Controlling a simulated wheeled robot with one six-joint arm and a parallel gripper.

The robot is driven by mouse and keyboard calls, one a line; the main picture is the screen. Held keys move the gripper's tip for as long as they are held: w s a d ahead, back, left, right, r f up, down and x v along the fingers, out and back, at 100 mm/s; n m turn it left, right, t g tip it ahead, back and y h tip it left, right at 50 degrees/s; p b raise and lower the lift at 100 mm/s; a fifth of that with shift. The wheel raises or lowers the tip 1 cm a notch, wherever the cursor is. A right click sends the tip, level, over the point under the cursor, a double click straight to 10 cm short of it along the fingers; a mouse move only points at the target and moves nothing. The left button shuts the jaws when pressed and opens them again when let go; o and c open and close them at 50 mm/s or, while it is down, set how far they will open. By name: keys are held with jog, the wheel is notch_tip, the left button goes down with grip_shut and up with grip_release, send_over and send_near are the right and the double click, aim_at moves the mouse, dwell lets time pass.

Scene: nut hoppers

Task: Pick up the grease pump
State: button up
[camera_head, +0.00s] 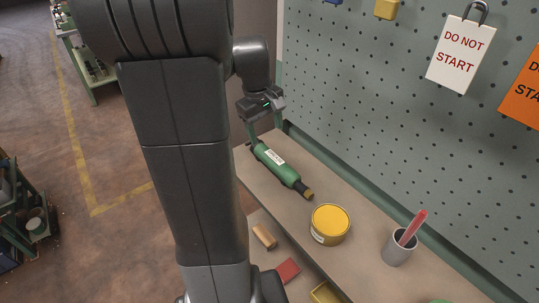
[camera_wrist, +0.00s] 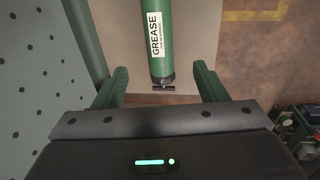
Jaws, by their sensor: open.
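The grease pump (camera_head: 280,166) is a green cylinder with a white label and a dark, brownish tip. It lies on the narrow shelf (camera_head: 360,232), its tip pointing down and right in the head view. In the wrist view the pump (camera_wrist: 155,62) shows its "GREASE" label and a small dark crossbar at its near end. My gripper (camera_head: 264,131) is open at the pump's far end in the head view. In the wrist view my gripper (camera_wrist: 160,78) has one green finger on each side of the pump's near end, with gaps on both sides. I cannot tell the height between them.
A yellow tin (camera_head: 330,222) and a grey cup (camera_head: 399,247) with a red stick stand farther along the shelf. A green pegboard (camera_head: 400,110) with a "DO NOT START" tag (camera_head: 459,52) rises behind. A lower level holds a wooden cylinder (camera_head: 264,236) and a red block (camera_head: 288,270).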

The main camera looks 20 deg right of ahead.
aim_at(272, 157)
jog(key=f, duration=0.4)
jog(key=d+f, duration=0.1)
jog(key=f, duration=0.1)
jog(key=shift+f, duration=0.4)
jog(key=shift+d+f+p, duration=0.2)
jog(key=shift+f, duration=0.7)
jog(key=shift+d+f+p, duration=0.15)
jog(key=shift+d+f, duration=0.05)
jog(key=shift+f, duration=0.7)
jog(key=shift+d+f+p, duration=0.2)
jog(key=shift+f, duration=0.7)
grip_shut()
notch_tip(272, 157, up, 10)
jog(key=shift+r+b, duration=0.1)
jog(key=shift+b, duration=0.25)
jog(key=c, duration=0.7)
grip_release()
jog(key=shift+c, duration=0.2)
grip_shut()
